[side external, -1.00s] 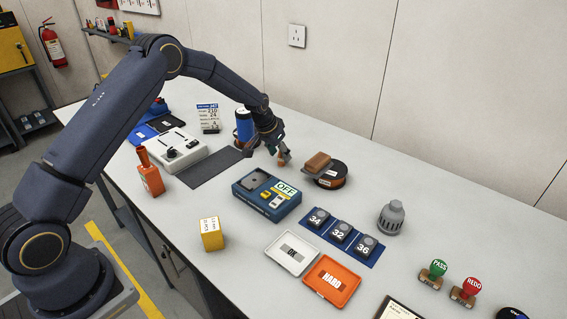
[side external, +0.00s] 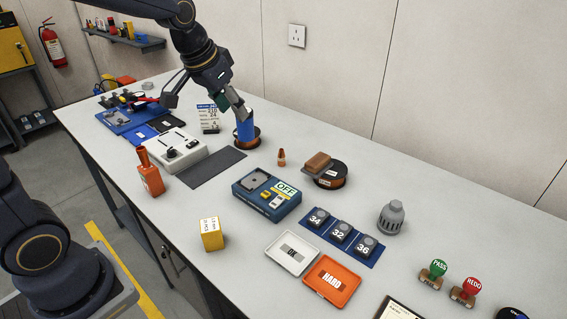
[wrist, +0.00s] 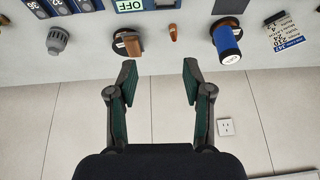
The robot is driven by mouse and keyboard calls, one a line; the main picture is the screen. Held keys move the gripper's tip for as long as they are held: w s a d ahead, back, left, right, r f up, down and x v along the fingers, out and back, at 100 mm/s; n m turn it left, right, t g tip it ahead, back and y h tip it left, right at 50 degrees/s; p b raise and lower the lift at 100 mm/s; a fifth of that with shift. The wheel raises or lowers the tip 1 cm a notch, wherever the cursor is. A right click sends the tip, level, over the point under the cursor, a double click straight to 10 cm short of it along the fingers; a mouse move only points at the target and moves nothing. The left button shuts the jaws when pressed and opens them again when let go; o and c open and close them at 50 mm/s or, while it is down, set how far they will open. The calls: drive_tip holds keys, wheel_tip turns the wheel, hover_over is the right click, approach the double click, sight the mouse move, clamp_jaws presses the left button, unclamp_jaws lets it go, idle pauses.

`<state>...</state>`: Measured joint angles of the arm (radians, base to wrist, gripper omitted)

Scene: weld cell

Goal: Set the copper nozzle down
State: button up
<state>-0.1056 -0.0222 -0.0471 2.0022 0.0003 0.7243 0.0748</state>
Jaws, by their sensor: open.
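The copper nozzle (side external: 281,157) stands upright on the grey bench, between the blue cylinder and the brown block on a spool. In the wrist view the small copper nozzle (wrist: 173,33) is beyond my fingertips, clear of both. My gripper (side external: 203,102) is raised above the back of the bench, up and to the left of the nozzle. In the wrist view my gripper (wrist: 158,72) has its two fingers spread wide with nothing between them.
A blue cylinder (side external: 245,127) stands on a wire spool left of the nozzle. A brown block (side external: 318,161) rests on a dark spool to its right. A blue box marked OFF (side external: 267,197) lies in front. Bare bench surrounds the nozzle.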

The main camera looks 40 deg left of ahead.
drive_tip(key=s+d, duration=0.2)
drive_tip(key=s, duration=1.7)
drive_tip(key=shift+s+d+r+t, duration=0.15)
drive_tip(key=shift+s+t, duration=0.15)
